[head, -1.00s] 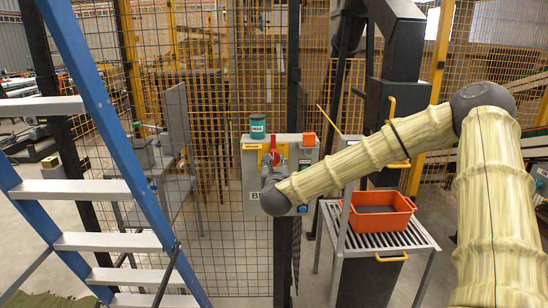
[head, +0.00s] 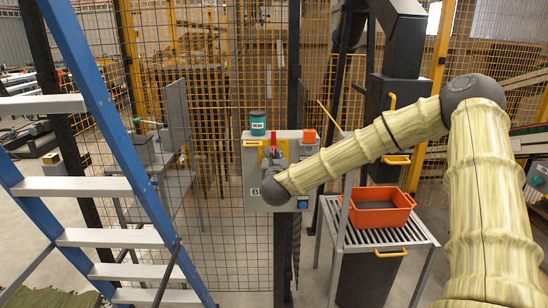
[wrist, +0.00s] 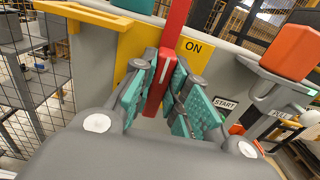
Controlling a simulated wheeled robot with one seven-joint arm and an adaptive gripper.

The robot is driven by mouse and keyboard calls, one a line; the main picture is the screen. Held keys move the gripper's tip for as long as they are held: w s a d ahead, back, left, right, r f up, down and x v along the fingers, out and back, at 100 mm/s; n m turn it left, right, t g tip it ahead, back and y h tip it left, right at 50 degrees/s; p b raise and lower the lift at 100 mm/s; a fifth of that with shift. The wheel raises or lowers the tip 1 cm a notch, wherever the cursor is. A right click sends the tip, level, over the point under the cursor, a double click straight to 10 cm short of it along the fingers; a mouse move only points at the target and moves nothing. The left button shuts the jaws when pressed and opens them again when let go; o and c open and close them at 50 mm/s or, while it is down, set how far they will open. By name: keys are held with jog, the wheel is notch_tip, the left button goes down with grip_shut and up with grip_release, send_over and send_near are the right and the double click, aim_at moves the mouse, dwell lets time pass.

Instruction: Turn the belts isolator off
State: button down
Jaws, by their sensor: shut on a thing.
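The isolator's red handle (wrist: 174,38) stands up, leaning slightly, in front of a yellow plate (wrist: 134,45) in the wrist view. An ON label (wrist: 193,47) is just right of the handle. My gripper (wrist: 160,82) is shut on the red handle, with teal pads on both sides of it. In the head view my gripper (head: 274,158) is at the front of the grey panel box (head: 250,163) on a dark post. My wrist hides much of the isolator and of the panel's lettering, and any OFF mark is out of sight.
A blue stepladder (head: 110,130) stands left. An orange crate (head: 378,214) rests on a slatted stand at right. Mesh fencing is behind.

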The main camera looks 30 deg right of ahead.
jog(key=shift+f+n+b, duration=0.1)
jog(key=shift+n+b, duration=0.3)
jog(key=shift+b, duration=0.1)
jog(key=n+b, duration=0.2)
jog(key=shift+w+a+n, duration=0.1)
jog(key=shift+n, duration=0.3)
jog(key=n+b, duration=0.1)
jog(key=n, duration=0.3)
jog(key=n+b, duration=0.1)
jog(key=n, duration=0.4)
jog(key=f+n+b, duration=0.1)
jog(key=n+b, duration=0.1)
jog(key=n, duration=0.3)
jog(key=shift+w+a, duration=0.2)
jog(key=shift+a, duration=0.2)
jog(key=c, duration=1.4)
grip_release()
